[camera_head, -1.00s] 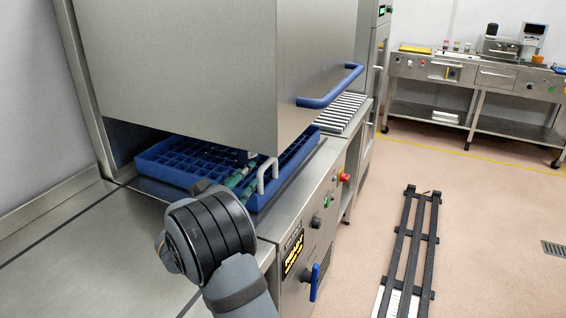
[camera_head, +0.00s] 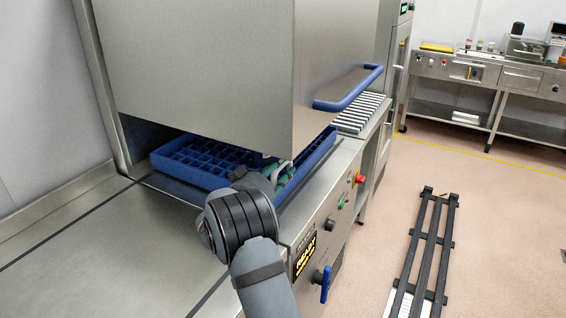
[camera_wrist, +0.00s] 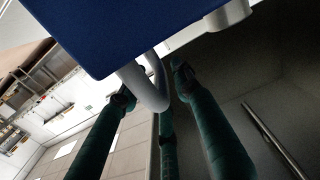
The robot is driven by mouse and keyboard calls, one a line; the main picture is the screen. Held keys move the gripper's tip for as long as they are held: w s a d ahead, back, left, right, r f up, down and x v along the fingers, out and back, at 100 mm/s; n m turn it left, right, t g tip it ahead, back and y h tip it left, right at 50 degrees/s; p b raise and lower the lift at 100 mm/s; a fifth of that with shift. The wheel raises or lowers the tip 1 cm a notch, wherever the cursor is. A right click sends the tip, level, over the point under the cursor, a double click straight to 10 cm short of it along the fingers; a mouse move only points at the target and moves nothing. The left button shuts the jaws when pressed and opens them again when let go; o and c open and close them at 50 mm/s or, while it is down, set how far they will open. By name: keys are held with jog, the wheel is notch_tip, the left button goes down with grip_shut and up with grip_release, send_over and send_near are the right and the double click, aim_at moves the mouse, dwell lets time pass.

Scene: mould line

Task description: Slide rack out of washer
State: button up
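The blue rack (camera_head: 188,172) sits inside the washer (camera_head: 205,70), under its raised hood, with a grid of square cells. A pale loop handle (camera_head: 281,168) stands at its near side. In the wrist view, the rack's blue underside or wall (camera_wrist: 120,25) fills the top, and the handle (camera_wrist: 152,98) hangs down from it. My gripper (camera_wrist: 152,84) has teal fingers with dark tips. They are spread apart on both sides of the handle, close to it; I cannot tell whether they touch it. In the head view, my gripper (camera_head: 285,178) is partly hidden behind my wrist.
A bare steel table (camera_head: 100,240) lies left of the washer. A roller conveyor (camera_head: 360,112) is on its far side. The blue hood handle (camera_head: 350,90) juts out above my arm. A black slatted frame (camera_head: 425,250) lies on the floor at right.

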jog(key=shift+w, duration=0.2)
jog(key=shift+c, duration=0.7)
jog(key=c, duration=0.6)
jog(key=shift+r, duration=0.1)
grip_shut()
jog(key=shift+r, duration=0.1)
